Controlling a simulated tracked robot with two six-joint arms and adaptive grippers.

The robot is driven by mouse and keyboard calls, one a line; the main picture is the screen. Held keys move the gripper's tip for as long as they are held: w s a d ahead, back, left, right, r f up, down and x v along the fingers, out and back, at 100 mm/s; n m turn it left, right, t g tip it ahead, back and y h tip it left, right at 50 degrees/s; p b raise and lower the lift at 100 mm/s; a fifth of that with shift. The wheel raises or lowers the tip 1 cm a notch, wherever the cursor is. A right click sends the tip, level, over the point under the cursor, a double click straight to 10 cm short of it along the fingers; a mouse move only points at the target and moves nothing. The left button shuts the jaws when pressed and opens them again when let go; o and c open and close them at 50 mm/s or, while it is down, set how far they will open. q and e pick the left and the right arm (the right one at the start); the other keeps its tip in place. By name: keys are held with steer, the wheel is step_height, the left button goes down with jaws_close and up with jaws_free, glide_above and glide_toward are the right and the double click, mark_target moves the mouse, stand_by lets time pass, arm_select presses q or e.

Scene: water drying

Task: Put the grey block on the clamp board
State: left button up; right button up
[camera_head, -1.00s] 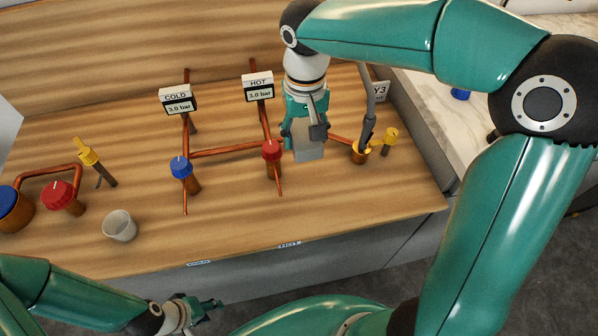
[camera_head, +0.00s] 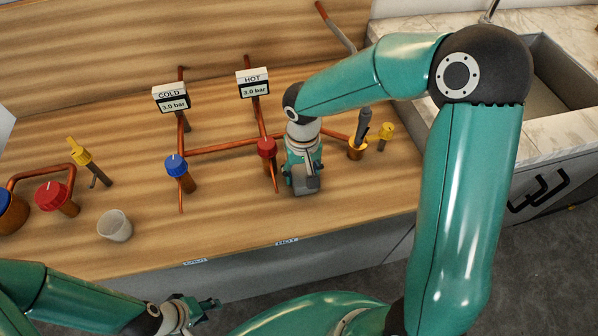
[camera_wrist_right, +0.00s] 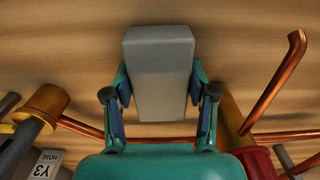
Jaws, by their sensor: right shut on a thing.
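The grey block (camera_wrist_right: 160,60) is between the two fingers of my right gripper (camera_head: 303,182) in the right wrist view, which is shut on it. In the head view the block is mostly hidden by the gripper, low over the wooden board (camera_head: 235,215), to the right of the red HOT knob (camera_head: 266,147). I cannot tell whether the block touches the wood. No part clearly recognisable as a separate clamp board shows. My left gripper (camera_head: 203,306) is at the lower left, in front of the board's edge, small and partly seen; its opening is unclear.
A copper stub (camera_wrist_right: 275,85) stands close to the right finger in the wrist view. A grey cup (camera_head: 115,226) stands at left. Bare wood lies in front of the knobs.

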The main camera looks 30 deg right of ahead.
steer(key=shift+f, duration=0.1)
steer(key=o, duration=1.2)
steer(key=shift+o, duration=0.2)
